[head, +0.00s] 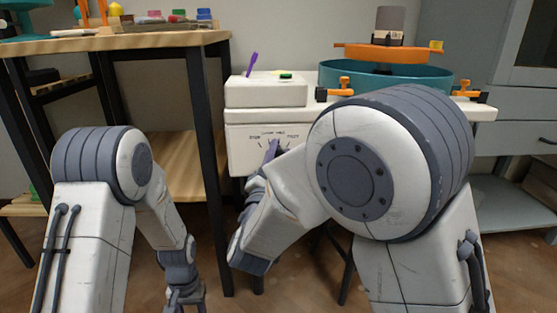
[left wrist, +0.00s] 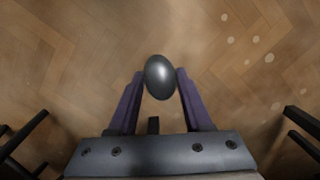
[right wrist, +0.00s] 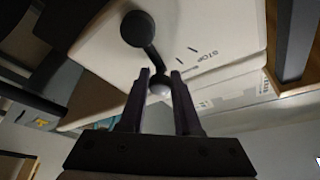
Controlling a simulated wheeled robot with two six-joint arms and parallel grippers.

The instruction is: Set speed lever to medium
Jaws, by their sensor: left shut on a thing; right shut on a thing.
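The white control panel (head: 239,150) is on the front of the pottery wheel (head: 383,75), with small tick marks and lettering; STOP is legible in the right wrist view. My right gripper (head: 272,150) is in front of this panel. In the right wrist view its purple fingers are shut on the pale knob of the speed lever (right wrist: 153,58). A dark rod runs from this knob to a dark round part against the panel. Which mark the lever points at cannot be told. My left gripper (head: 190,307) is low at the left, shut on a grey egg-shaped thing (left wrist: 160,77).
A wooden table (head: 130,42) with dark legs stands at the left, with tools and coloured pieces on it. A grey cabinet (head: 520,80) stands at the right. My right arm covers much of the wheel's front. The floor (left wrist: 230,60) under my left gripper is clear.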

